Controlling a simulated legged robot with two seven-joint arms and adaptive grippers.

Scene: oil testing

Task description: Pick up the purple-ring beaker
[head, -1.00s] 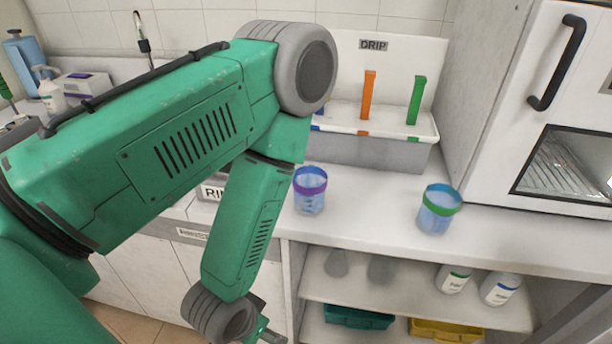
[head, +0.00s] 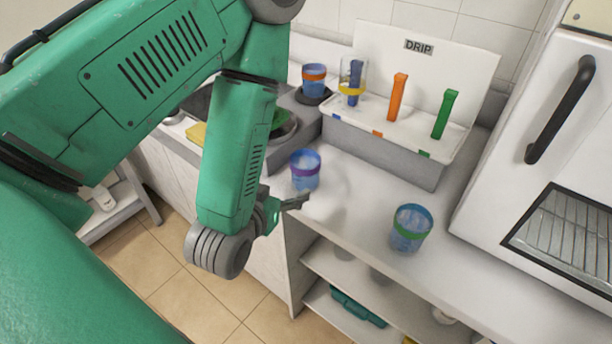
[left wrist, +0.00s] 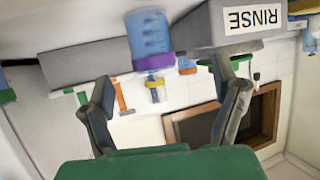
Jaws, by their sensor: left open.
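The purple-ring beaker (head: 305,172) is a clear blue cup standing upright near the counter's front edge. My left gripper (head: 292,202) is open and empty, just in front of the beaker at the counter edge. In the left wrist view, which is upside down, the purple-ring beaker (left wrist: 150,35) shows ahead of and between the two spread fingers (left wrist: 166,88). The fingers appear apart from it. My right gripper is not in view.
A green-ring beaker (head: 411,228) stands on the counter to the right. Behind is the DRIP rack (head: 390,148) with orange and green uprights and a yellow-ring beaker (head: 352,88). An orange-ring beaker (head: 314,80) stands further back. A white oven (head: 545,190) is at right.

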